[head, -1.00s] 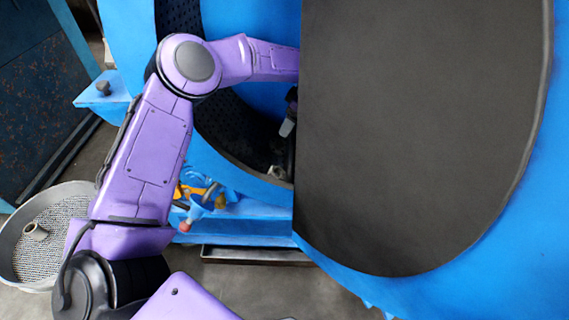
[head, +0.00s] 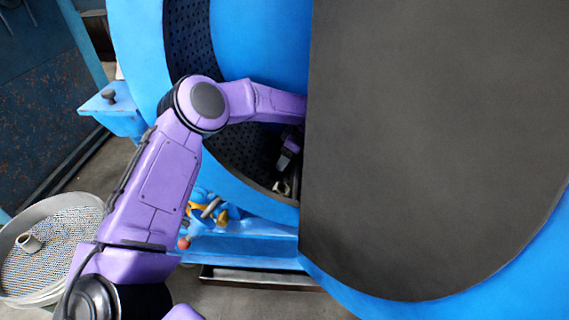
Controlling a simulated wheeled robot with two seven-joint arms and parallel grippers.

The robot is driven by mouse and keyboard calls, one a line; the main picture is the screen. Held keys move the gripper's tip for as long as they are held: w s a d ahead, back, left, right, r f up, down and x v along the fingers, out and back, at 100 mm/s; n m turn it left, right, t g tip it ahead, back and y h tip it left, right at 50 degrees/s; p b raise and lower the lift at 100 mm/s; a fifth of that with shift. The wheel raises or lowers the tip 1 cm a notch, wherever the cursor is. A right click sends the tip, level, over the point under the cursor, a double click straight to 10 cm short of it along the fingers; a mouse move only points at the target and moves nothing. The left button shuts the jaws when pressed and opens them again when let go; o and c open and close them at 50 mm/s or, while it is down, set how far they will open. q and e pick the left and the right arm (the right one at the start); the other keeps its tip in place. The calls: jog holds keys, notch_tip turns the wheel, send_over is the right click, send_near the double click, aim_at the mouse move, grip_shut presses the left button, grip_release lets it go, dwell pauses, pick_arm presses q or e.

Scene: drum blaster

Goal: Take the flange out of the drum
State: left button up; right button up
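The blue drum blaster's drum (head: 235,150) is open at its left part, with a dark perforated inner wall. My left arm reaches in through the opening. My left gripper (head: 287,158) is low inside the drum, partly behind the edge of the dark door; whether its fingers are open or shut is too small and dark to tell. Small pale metallic shapes show just below it at the drum's lower edge, and I cannot tell whether one is the flange. A ring-like metal part (head: 28,242) lies in the round mesh basket at the left. My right gripper is not in view.
The large dark-faced door (head: 430,150) covers the right half and hides much of the drum's inside. The round mesh basket (head: 75,225) stands at the lower left. A blue ledge with a knob (head: 108,96) juts out beside the drum. A tray (head: 262,277) lies below.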

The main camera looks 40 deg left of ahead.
pick_arm(q)
jog(key=shift+c, duration=1.1)
notch_tip(320, 180, up, 10)
jog(key=p, duration=0.3)
jog(key=shift+p, duration=0.4)
jog(key=r+p, duration=0.1)
jog(key=p, duration=0.1)
jog(key=r+p, duration=0.2)
jog(key=w+r+p, duration=0.1)
jog(key=r+p, duration=0.1)
jog(key=shift+a+p, duration=0.25)
jog(key=shift+p, duration=0.1)
